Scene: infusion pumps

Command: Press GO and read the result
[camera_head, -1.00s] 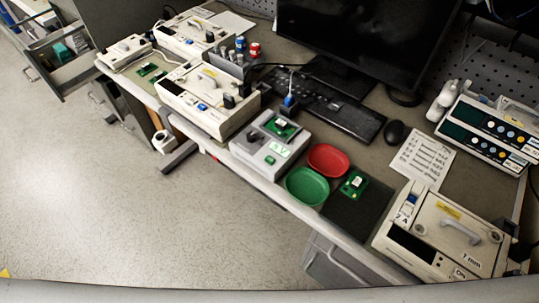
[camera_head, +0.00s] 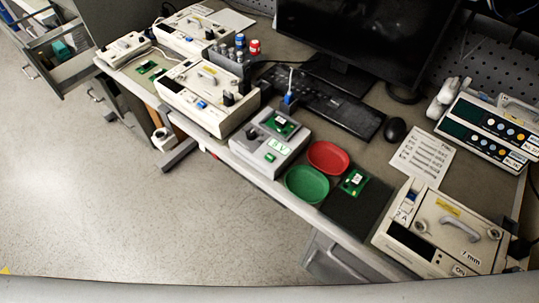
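A grey tester box (camera_head: 254,148) stands near the front edge of the bench. A small green circuit board (camera_head: 281,124) sits on its top, towards the back. Its small display (camera_head: 278,147) is lit with green characters too small to read with certainty. A green button (camera_head: 270,157) is on its front part, beside the display. A blue plug (camera_head: 288,100) with a pale cable stands behind the box. Neither of my grippers is in view.
A red tray (camera_head: 328,147) and a green tray (camera_head: 304,195) are right of the tester. A second green board (camera_head: 353,182) lies on a dark mat (camera_head: 357,209). Pale pump units (camera_head: 449,228) stand at right and left. A keyboard (camera_head: 345,120) and mouse (camera_head: 396,130) are behind.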

